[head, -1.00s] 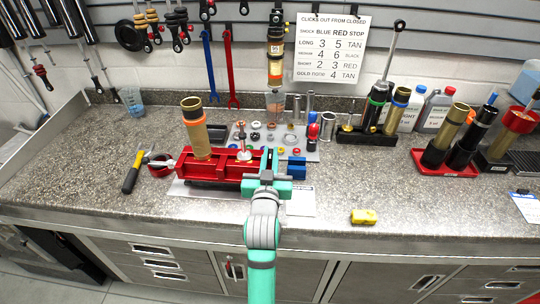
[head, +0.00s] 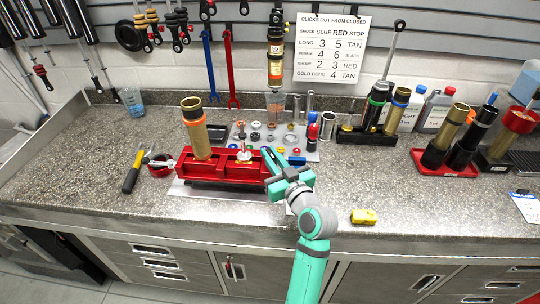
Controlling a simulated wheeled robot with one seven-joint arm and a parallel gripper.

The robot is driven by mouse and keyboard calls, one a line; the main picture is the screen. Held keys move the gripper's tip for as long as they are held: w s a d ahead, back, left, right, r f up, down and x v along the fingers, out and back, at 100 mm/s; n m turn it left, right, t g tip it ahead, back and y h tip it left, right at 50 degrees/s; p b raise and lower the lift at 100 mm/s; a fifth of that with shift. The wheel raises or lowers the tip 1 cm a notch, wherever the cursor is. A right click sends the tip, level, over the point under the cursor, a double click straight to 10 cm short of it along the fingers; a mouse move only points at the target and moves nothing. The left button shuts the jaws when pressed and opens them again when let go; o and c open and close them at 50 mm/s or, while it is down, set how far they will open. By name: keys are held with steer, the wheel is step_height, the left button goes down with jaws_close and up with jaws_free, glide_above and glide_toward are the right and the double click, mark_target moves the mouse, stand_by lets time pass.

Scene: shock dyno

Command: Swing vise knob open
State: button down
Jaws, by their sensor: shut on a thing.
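The red vise (head: 225,172) lies along the bench top on a pale plate. A gold cylinder (head: 195,130) stands upright at its left part, and a small pin with a pale round base (head: 244,155) stands near its middle. My teal gripper (head: 275,168) is at the vise's right end, slanting up and left from the wrist. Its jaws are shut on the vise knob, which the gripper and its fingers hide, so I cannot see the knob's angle. A blue block (head: 297,160) shows just behind the gripper.
A parts mat (head: 310,155) with small rings lies behind the vise. A yellow object (head: 364,217) sits near the front edge. The right front of the bench is mostly clear.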

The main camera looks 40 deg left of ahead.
steer(key=n+g+y, duration=0.1)
steer(key=g, duration=0.1)
steer(key=n+g, duration=0.2)
steer(key=g, duration=0.1)
steer(key=shift+w+d+y, duration=0.1)
steer(key=shift+y, duration=0.3)
steer(key=n+g, duration=0.4)
steer(key=g, duration=0.1)
steer(key=shift+g, duration=0.3)
steer(key=n+g, duration=0.2)
steer(key=g, duration=0.1)
steer(key=n+g+h, duration=0.1)
steer(key=n+g, duration=0.1)
steer(key=g, duration=0.1)
steer(key=shift+h, duration=0.3)
steer(key=shift+f+n+g+h, duration=0.1)
steer(key=shift+n+g+h, duration=0.2)
steer(key=shift+n+g, duration=0.15)
steer(key=shift+s+g, duration=0.2)
steer(key=shift+g, duration=0.15)
steer(key=c, duration=1.8)
jaws_free()
steer(key=shift+o, duration=0.2)
steer(key=shift+w, duration=0.1)
